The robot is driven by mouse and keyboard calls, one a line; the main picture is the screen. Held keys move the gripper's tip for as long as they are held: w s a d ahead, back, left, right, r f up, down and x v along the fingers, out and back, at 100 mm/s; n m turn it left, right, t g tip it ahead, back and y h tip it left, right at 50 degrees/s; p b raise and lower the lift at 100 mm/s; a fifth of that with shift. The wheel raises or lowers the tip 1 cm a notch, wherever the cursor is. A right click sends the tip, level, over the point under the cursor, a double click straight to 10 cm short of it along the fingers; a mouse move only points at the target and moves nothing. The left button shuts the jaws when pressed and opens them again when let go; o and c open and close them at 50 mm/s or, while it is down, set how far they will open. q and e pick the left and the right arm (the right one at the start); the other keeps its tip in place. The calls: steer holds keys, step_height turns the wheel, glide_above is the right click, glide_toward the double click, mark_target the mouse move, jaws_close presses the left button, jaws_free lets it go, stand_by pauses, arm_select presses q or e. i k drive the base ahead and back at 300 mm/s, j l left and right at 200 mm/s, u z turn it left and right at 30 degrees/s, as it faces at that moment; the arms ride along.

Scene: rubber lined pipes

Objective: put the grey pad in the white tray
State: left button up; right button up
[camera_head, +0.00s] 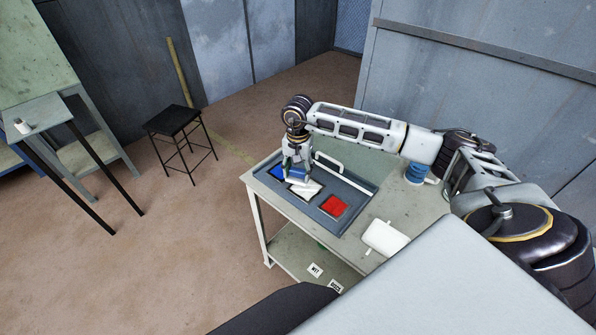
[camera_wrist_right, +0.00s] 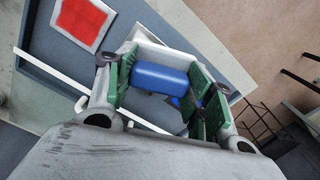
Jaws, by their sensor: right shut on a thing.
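My right gripper (camera_head: 298,173) is over the blue board on the table, its jaws shut on a rounded blue block (camera_wrist_right: 160,77). In the right wrist view the block sits between the green finger pads. A pale grey-white piece (camera_head: 306,188) shows just below the gripper; I cannot tell whether it is the grey pad, or whether it is joined to the block. The white tray (camera_head: 386,237) stands on the table to the right of the board and looks empty. My left gripper is not in view.
The blue board (camera_head: 358,186) has a white handle bar (camera_head: 343,173) and carries a red square (camera_head: 333,206) and a blue square (camera_head: 278,172). A blue round item (camera_head: 415,173) stands at the table's back right. A black stool (camera_head: 175,121) stands apart.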

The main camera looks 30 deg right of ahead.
mark_target(386, 240)
steer(key=k+j+z, duration=0.15)
steer(key=z, duration=0.25)
steer(key=k+z, duration=0.4)
steer(key=i+j, duration=0.05)
steer(key=i, duration=0.05)
